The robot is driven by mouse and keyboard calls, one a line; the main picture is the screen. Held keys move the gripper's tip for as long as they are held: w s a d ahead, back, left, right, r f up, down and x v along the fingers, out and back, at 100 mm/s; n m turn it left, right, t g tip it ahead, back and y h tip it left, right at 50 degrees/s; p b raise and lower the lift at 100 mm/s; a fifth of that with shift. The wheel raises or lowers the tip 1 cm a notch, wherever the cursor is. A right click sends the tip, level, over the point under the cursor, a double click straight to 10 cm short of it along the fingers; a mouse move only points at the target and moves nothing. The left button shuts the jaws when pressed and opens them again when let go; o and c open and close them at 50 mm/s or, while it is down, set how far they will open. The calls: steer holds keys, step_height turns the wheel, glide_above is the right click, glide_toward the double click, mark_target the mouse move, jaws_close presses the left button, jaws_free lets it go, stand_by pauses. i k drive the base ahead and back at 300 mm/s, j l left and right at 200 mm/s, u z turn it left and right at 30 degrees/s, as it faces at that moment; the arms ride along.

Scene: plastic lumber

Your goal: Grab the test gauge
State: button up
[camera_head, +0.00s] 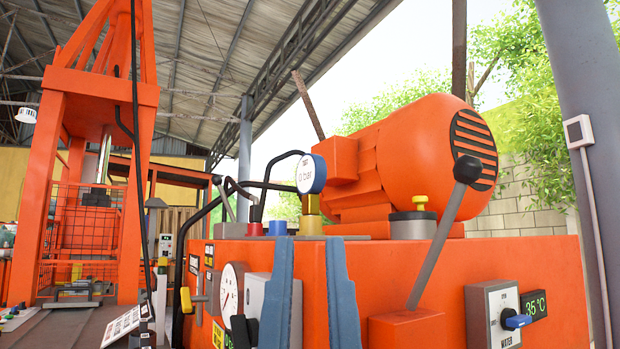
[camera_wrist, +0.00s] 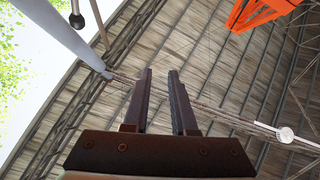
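The gauge marked in bar (camera_head: 311,174), with a white face and blue rim, stands upright on a brass-coloured fitting (camera_head: 311,222) on top of the orange machine. I take it to be the test gauge; it is not visible in the wrist view. My gripper (camera_head: 309,243) shows as two blue-grey fingers pointing upward in front of the machine, below the gauge. The fingers are apart with nothing between them. In the wrist view my gripper (camera_wrist: 160,72) is also open and empty, facing the roof.
The orange machine (camera_head: 450,270) carries a motor (camera_head: 415,150), a black-knobbed lever (camera_head: 440,230) and a yellow-topped cap (camera_head: 418,215). A white dial (camera_head: 231,288) is on its left side. Black hoses (camera_head: 262,187) curve left of the gauge. An orange press frame (camera_head: 105,90) stands at left.

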mark_target(311, 176)
steer(key=i+j+z, duration=0.15)
steer(key=j, duration=0.2)
steer(key=i+j+z, duration=0.15)
steer(key=j, duration=0.25)
steer(key=i+j+z, duration=0.15)
steer(key=j, duration=0.25)
steer(key=j+z, duration=0.15)
steer(key=j, duration=0.25)
